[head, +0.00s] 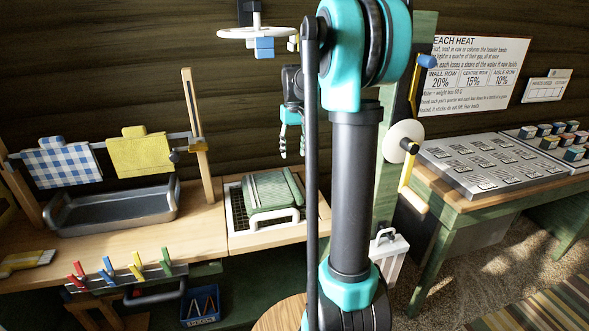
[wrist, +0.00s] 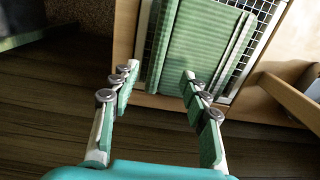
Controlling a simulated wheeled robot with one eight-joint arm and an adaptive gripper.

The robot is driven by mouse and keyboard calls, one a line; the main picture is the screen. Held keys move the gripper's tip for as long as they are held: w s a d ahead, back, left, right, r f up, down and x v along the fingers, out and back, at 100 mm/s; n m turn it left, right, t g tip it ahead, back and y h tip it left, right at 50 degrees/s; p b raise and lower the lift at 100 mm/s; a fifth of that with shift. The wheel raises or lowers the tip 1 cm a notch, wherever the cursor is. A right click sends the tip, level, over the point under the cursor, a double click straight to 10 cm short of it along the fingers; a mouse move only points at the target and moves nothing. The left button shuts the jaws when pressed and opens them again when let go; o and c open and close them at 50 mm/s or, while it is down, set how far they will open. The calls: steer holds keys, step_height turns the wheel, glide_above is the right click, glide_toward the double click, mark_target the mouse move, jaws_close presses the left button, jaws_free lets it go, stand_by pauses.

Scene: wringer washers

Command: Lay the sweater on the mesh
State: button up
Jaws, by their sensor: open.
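A green folded sweater (head: 272,192) lies over the mesh (head: 238,207) on the wooden bench in the head view. In the wrist view the sweater (wrist: 196,45) shows as a flat green panel with long strips along its sides, and the mesh (wrist: 263,8) shows as a dark grid around it in a pale frame. My gripper (head: 290,150) is above the back of the mesh, apart from the sweater in the head view. In the wrist view my gripper (wrist: 155,74) is open, with nothing between its fingers.
A metal tray (head: 115,207) stands left of the mesh, below a rail holding a checked cloth (head: 62,164) and a yellow cloth (head: 141,153). Coloured pegs (head: 121,264) line the front edge. A table with a metal panel (head: 492,163) stands at the right.

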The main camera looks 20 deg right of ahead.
steer(key=s+a+f+t, duration=0.1)
steer(key=s+f, duration=0.4)
steer(key=s, duration=0.4)
steer(key=s+a+f+t, duration=0.1)
steer(key=s+a+f, duration=0.1)
steer(key=s+f, duration=0.3)
steer(key=s+a+f+t, duration=0.2)
steer(key=s+f, duration=0.3)
steer(key=s, duration=0.8)
steer(key=shift+s+f, duration=0.3)
steer(key=shift+f, duration=0.1)
